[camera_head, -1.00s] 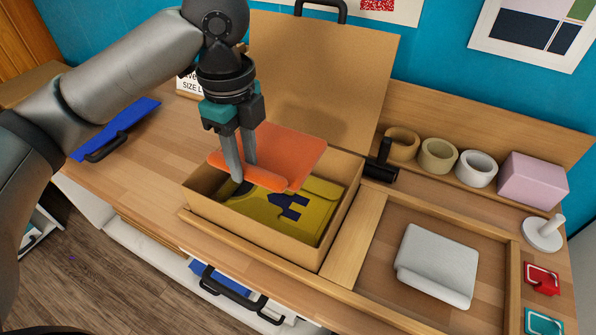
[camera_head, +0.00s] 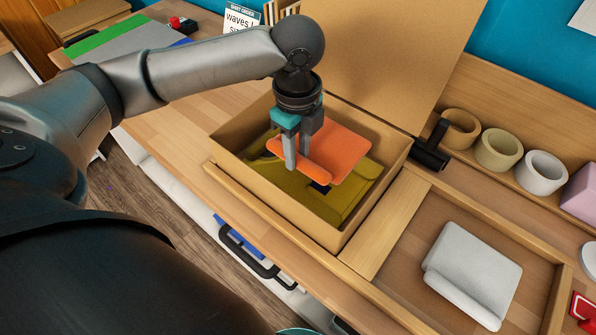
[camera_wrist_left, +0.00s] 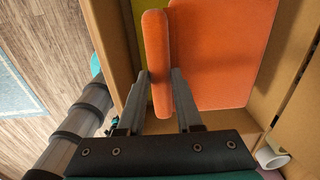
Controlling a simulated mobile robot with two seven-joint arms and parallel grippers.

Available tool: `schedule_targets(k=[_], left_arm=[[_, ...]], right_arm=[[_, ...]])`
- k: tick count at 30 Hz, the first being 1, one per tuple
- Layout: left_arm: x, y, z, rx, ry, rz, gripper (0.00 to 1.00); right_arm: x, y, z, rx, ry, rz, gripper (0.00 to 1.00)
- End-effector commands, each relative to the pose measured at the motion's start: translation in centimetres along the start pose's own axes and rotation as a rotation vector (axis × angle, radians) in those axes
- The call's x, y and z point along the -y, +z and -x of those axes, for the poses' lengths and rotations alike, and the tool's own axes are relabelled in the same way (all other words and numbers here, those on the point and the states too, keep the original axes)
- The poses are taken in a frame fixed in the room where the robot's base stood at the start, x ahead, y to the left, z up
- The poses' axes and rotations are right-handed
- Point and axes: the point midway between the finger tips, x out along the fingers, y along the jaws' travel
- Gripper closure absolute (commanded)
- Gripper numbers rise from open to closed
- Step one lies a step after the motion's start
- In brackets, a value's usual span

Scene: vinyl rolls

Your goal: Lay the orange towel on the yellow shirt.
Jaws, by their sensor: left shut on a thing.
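The orange towel (camera_head: 342,148) is folded flat with a thick rolled front edge. My left gripper (camera_head: 297,166) is shut on that rolled edge; the towel also shows in the left wrist view (camera_wrist_left: 222,50), its edge between the fingers (camera_wrist_left: 161,92). The towel is within the open cardboard box (camera_head: 262,207), over the yellow shirt (camera_head: 345,205), and hides much of it. The shirt lies folded on the box floor with a dark blue print partly showing. I cannot tell whether the towel touches the shirt. My right gripper is not visible.
The box's raised lid (camera_head: 375,60) stands behind it. A black-handled tool (camera_head: 430,150) lies by its right rim. To the right, a wooden tray frame holds a folded light grey cloth (camera_head: 470,270). Several vinyl rolls (camera_head: 498,149) line the back ledge.

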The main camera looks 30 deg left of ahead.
Motion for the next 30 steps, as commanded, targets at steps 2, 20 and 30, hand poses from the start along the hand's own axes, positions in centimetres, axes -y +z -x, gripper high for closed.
schedule_targets(k=[2,20,30], left_arm=[[0.0,0.0,-0.8,0.0,-0.001,0.0,1.0],[0.0,0.0,-6.8,0.0,-0.002,-0.001,1.0],[0.0,0.0,-7.0,0.0,-0.001,-0.001,0.59]], right_arm=[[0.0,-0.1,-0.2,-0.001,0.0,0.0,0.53],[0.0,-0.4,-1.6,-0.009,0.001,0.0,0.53],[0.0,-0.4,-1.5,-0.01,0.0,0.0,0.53]])
